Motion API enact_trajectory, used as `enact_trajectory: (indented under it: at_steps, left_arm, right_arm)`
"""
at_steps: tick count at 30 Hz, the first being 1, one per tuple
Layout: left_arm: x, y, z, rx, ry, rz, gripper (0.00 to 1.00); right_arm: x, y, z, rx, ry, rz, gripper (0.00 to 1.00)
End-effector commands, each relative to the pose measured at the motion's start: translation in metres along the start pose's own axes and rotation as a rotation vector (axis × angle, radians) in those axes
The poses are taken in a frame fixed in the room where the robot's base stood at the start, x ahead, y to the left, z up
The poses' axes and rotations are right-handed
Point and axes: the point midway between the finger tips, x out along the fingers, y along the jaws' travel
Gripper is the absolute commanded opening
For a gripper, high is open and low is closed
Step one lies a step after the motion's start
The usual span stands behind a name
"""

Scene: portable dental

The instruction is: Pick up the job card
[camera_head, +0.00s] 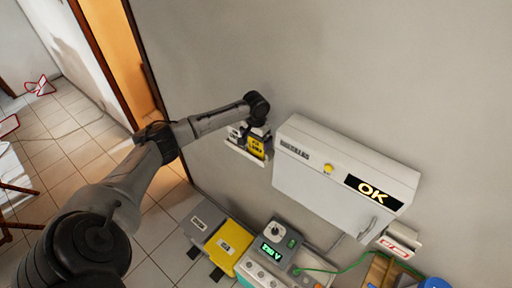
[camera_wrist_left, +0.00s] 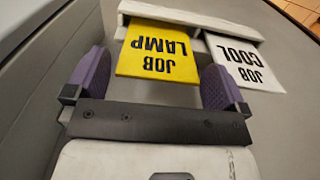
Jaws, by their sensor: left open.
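The yellow job card (camera_head: 256,148), lettered JOB LAMP in the left wrist view (camera_wrist_left: 156,60), sits in a small white wall holder (camera_head: 245,154). My left gripper (camera_wrist_left: 156,82) is open. Its two purple fingers are on either side of the yellow card's free end, with gaps between, and it does not grip the card. In the head view my left wrist hides part of the cards and of the gripper. My right gripper is not in view.
A white wall cabinet (camera_head: 335,190) with a yellow knob and an OK sign is close to the right of the holder. Below stand a grey-and-yellow case (camera_head: 228,243) and a device (camera_head: 275,250) reading 230 V, with a green cable. An orange doorway is at left.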

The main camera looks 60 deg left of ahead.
Motion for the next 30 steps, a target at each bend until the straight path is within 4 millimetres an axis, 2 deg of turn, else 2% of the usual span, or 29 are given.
enact_trajectory:
  at_steps: [1, 7, 16, 28, 30]
  left_arm:
    - [0.004, 0.002, 0.000, 0.000, -0.002, 0.000, 1.00]
    - [0.023, 0.001, 0.000, 0.001, -0.001, 0.000, 1.00]
    - [0.026, 0.001, 0.000, 0.001, 0.001, -0.001, 0.99]
    - [0.025, 0.001, 0.000, 0.001, 0.001, -0.001, 0.61]
    - [0.025, 0.001, 0.000, 0.001, 0.001, 0.000, 0.60]
  right_arm:
    - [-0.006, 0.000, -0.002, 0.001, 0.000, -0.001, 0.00]
    - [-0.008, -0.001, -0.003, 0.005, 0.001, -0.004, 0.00]
    - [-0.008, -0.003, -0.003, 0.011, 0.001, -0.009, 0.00]
    - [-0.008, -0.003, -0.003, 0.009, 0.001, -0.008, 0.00]
    - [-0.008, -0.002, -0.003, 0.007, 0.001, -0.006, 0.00]
